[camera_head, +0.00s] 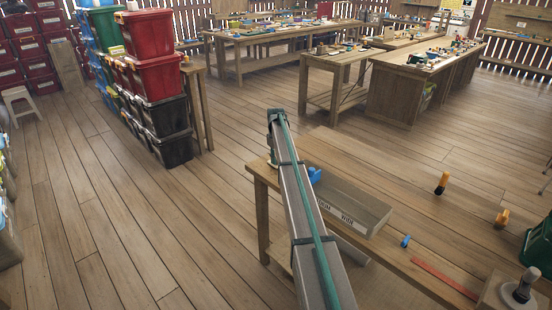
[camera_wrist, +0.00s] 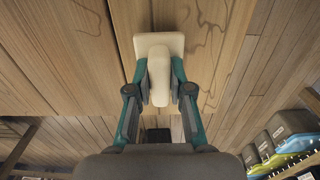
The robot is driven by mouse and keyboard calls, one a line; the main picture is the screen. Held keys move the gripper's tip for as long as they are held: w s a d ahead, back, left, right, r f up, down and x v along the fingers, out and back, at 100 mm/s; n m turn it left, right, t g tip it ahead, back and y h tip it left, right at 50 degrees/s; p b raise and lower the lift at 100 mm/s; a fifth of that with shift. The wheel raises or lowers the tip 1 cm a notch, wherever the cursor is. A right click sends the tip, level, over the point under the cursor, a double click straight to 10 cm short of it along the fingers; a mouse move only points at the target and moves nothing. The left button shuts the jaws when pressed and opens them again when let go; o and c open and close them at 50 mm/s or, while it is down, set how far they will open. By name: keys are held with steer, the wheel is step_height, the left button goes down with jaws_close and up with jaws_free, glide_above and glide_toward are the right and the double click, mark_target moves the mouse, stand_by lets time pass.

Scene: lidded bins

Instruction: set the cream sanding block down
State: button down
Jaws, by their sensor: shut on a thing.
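The cream sanding block (camera_wrist: 172,42) shows in the wrist view, with a flat pale plate and a rounded grip. My gripper (camera_wrist: 160,88) is shut on its grip, with one finger on each side. A wooden plank surface (camera_wrist: 75,50) lies behind the block. I cannot tell whether the block touches it. In the head view neither the block nor my gripper can be made out.
In the head view, a near workbench (camera_head: 402,262) holds a grey labelled box (camera_head: 345,205), a blue item (camera_head: 405,241), a red strip (camera_head: 445,278) and dark-and-orange tools (camera_head: 442,183). Stacked bins (camera_head: 160,75) stand at left. The plank floor (camera_head: 110,215) between is open.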

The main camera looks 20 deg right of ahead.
steer(key=shift+f, duration=0.2)
steer(key=shift+f, duration=0.15)
steer(key=c, duration=1.1)
jaws_free()
steer(key=shift+o, duration=0.2)
step_height(320, 180, up, 12)
steer(key=b, duration=0.2)
steer(key=shift+r, duration=0.2)
